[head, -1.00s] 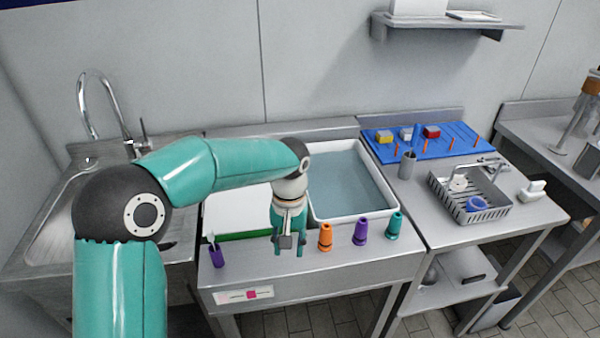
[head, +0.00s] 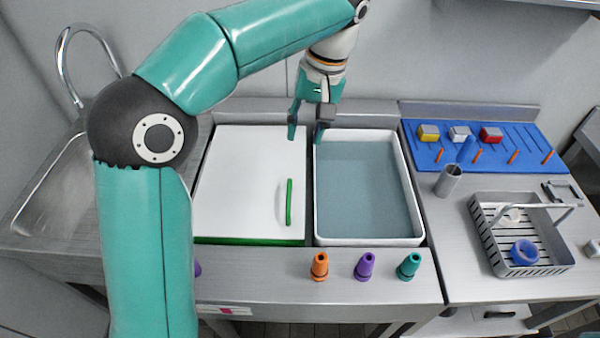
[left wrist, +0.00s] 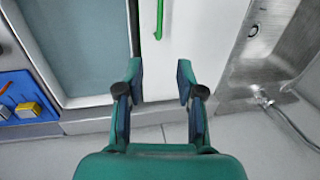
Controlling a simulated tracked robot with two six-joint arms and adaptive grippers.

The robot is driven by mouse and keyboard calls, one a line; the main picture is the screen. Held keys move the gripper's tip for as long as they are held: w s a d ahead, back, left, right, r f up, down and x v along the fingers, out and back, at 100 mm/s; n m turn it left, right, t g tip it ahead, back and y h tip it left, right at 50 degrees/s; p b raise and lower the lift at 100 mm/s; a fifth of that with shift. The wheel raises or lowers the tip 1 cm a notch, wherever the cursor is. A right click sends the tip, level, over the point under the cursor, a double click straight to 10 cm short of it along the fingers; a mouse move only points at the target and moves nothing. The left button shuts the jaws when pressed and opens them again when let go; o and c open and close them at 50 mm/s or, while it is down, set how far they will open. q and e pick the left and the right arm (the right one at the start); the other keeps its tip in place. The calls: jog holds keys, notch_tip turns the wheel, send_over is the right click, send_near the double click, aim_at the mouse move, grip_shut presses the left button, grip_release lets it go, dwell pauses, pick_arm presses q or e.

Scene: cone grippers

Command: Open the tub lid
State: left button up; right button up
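The white lid (head: 235,180) lies flat and closed over the left basin, with a green strip along its front edge. A slim green handle (head: 289,202) stands near its right edge. My left gripper (head: 305,136) is open and empty, above the back right corner of the lid, behind the handle and apart from it. In the left wrist view, the fingers of the left gripper (left wrist: 161,82) are spread, with the lid (left wrist: 200,35) and the handle (left wrist: 159,15) beyond them. My right gripper is not in view.
An open water-filled tub (head: 417,205) adjoins the lid on the right. Orange (head: 320,267), purple (head: 365,267) and teal (head: 409,267) cones stand along the front edge. A grey basket (head: 520,266) and a blue board (head: 490,155) are at right. A sink is at left.

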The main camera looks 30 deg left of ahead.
aim_at(290, 189)
pick_arm(q)
jog(key=a+f, duration=0.1)
jog(key=f, duration=0.4)
jog(key=s+f, duration=0.1)
jog(key=f, duration=0.4)
jog(key=a+f+b, duration=0.1)
jog(key=f, duration=0.5)
jog(key=shift+s+a+f, duration=0.1)
jog(key=shift+s+a, duration=0.15)
jog(key=shift+a, duration=0.05)
grip_shut()
